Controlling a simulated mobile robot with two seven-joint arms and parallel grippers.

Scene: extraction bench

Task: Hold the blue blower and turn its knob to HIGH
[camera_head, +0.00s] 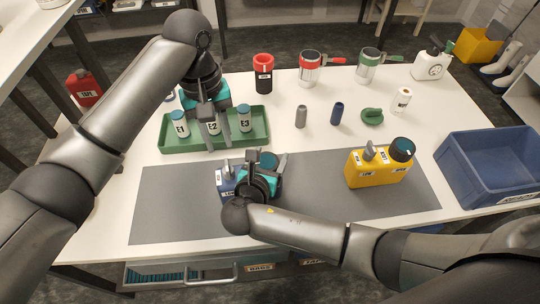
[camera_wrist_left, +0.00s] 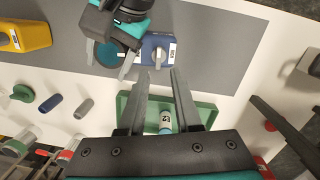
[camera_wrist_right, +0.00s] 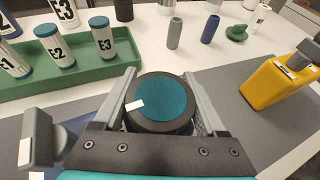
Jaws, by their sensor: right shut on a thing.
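The blue blower (camera_head: 226,182) lies on the grey mat, partly hidden by my right gripper (camera_head: 268,158). Its blue body with a white label also shows in the left wrist view (camera_wrist_left: 158,43). My right gripper is shut on the round black part with a teal top (camera_wrist_right: 160,103), one finger on each side. A grey knob (camera_wrist_right: 45,140) with a white tag stands left of that round part. Its setting cannot be read. My left gripper (camera_head: 214,136) is open and empty, above the green tray near the E2 canister (camera_wrist_left: 165,121).
The green tray (camera_head: 180,145) holds canisters E1, E2 and E3. A yellow blower (camera_head: 377,171) stands on the mat's right part, near a blue bin (camera_head: 490,190). Small bottles and mugs stand along the back. The mat between the blowers is clear.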

